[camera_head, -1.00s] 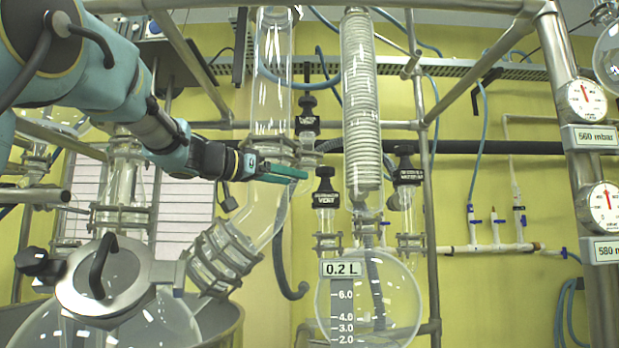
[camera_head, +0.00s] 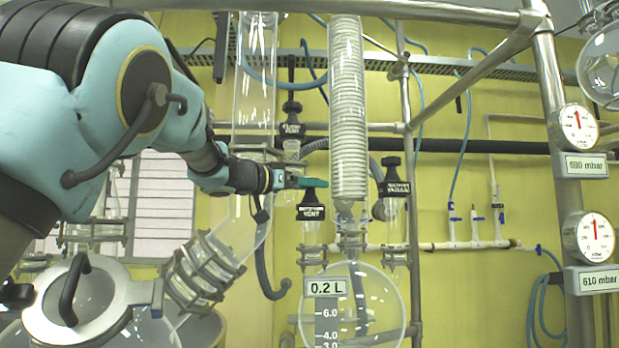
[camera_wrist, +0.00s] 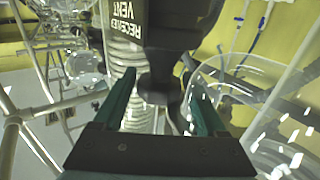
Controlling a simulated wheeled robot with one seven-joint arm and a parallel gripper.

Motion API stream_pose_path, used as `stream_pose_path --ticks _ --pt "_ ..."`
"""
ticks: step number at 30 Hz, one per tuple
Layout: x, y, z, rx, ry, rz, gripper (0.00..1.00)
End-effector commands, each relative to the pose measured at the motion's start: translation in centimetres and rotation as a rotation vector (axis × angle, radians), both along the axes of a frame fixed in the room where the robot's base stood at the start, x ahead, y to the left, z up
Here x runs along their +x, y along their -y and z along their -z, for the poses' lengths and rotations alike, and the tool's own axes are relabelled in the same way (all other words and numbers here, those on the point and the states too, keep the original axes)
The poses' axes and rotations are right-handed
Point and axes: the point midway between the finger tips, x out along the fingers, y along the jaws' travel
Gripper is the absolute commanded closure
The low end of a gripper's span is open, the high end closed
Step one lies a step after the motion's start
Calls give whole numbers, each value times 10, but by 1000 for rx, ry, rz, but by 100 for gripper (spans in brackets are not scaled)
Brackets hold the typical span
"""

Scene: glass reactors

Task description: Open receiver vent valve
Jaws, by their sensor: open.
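The receiver vent valve has a black knob (camera_head: 312,185) above a black label (camera_head: 311,213) reading VENT, on a glass neck above the round receiver flask (camera_head: 375,305). My gripper (camera_head: 308,182) is at the height of the knob, coming from the left, its teal fingers overlapping it in the head view. In the wrist view the fingers of my gripper (camera_wrist: 160,108) are open, with the black valve knob (camera_wrist: 160,82) between them and a gap on each side. The label "RECEIVER VENT" (camera_wrist: 118,20) appears upside down there.
A second black-topped valve (camera_head: 393,180) stands to the right, and another (camera_head: 291,125) behind and above my gripper. A coiled glass condenser (camera_head: 347,110) rises close to the right. Metal posts (camera_head: 413,180) and two pressure gauges (camera_head: 579,127) stand farther right.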

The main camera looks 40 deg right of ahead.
Motion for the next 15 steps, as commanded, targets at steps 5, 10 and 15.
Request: stream_pose_path --ticks 5,10,15 --pt "0 4 0 0 1 0 26" --pt "0 4 0 0 1 0 26" --pt "0 4 0 0 0 0 45"
